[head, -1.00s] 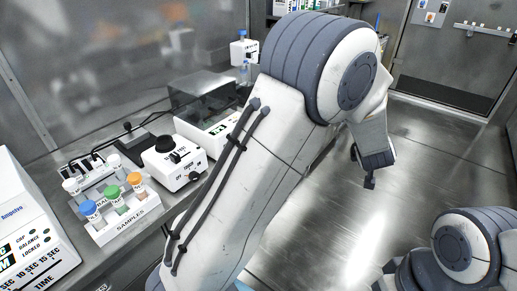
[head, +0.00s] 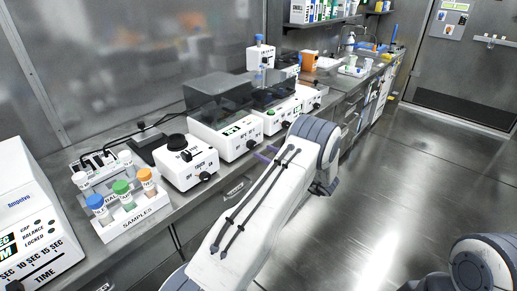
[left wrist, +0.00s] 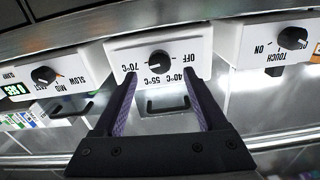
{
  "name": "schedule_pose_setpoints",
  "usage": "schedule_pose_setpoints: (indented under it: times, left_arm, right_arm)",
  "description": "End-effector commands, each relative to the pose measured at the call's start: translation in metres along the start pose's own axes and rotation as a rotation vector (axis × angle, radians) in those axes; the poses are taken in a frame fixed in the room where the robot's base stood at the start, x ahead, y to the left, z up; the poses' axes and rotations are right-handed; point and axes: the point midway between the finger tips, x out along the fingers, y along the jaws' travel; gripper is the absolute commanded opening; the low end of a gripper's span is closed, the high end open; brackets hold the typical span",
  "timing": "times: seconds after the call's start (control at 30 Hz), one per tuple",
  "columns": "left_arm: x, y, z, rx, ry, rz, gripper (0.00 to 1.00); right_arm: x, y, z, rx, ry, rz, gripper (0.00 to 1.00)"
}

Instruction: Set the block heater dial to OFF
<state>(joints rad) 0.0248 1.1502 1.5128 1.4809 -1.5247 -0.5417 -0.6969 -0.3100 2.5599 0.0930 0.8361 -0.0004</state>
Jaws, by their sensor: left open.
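The block heater (head: 213,140) is a white box with a dark lid on the bench. In the left wrist view, which is upside down, its front panel (left wrist: 190,48) shows OFF, 40, 55 and 70 °C marks around a round black dial (left wrist: 159,61). The dial also shows in the head view (head: 250,143). I cannot tell which mark its pointer is on. My left gripper (head: 268,153) is open and empty in front of the panel. Its purple-padded fingers (left wrist: 161,85) lie to either side of the dial in the picture, apart from it. My right gripper is out of view.
A white mixer with a TOUCH/ON dial (left wrist: 291,38) stands on one side of the heater, and a device with a SLOW-to-FAST dial (left wrist: 44,75) on the other. A SAMPLES rack (head: 130,222) with capped tubes stands at the front left. The floor is clear.

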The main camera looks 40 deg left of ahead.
Motion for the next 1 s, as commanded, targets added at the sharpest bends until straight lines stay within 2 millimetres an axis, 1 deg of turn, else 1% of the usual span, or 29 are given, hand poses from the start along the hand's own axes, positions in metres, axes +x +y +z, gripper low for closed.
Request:
schedule_pose_setpoints:
  times: [0.03, 0.1, 0.2, 0.3, 0.63, 0.67, 0.7, 0.77, 0.8, 0.83, 1.0]
  left_arm:
    - [0.010, -0.001, -0.001, 0.000, 0.000, -0.003, 0.74]
    - [0.021, -0.001, 0.000, 0.001, 0.000, -0.002, 0.74]
    - [0.033, 0.000, 0.000, 0.000, -0.001, 0.000, 0.74]
    - [0.040, 0.000, 0.000, 0.000, 0.000, 0.000, 0.74]
    - [0.043, 0.000, 0.000, 0.000, 0.000, 0.002, 0.74]
    - [0.043, 0.000, 0.000, 0.000, 0.000, 0.002, 0.63]
    - [0.043, 0.000, 0.000, 0.000, 0.000, 0.002, 0.47]
    - [0.043, 0.000, 0.000, 0.000, 0.000, 0.002, 0.24]
    - [0.043, 0.000, 0.000, 0.000, 0.000, 0.002, 0.09]
    - [0.043, 0.000, 0.000, 0.000, 0.000, 0.002, 0.00]
    - [0.043, 0.000, 0.001, -0.004, 0.000, 0.002, 0.00]
  right_arm:
    - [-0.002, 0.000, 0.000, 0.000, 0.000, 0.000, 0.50]
    - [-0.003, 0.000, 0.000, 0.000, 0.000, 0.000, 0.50]
    - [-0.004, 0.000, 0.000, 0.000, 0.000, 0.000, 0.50]
    - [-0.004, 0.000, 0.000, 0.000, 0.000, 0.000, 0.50]
    - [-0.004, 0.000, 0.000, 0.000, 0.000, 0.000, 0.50]
    - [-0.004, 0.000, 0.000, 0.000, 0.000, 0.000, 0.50]
    - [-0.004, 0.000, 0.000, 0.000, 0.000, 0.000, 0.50]
    - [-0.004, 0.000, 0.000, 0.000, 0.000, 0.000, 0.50]
    - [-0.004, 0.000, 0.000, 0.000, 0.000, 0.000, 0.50]
    - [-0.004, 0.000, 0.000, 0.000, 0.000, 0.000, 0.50]
    - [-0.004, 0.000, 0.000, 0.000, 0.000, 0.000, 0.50]
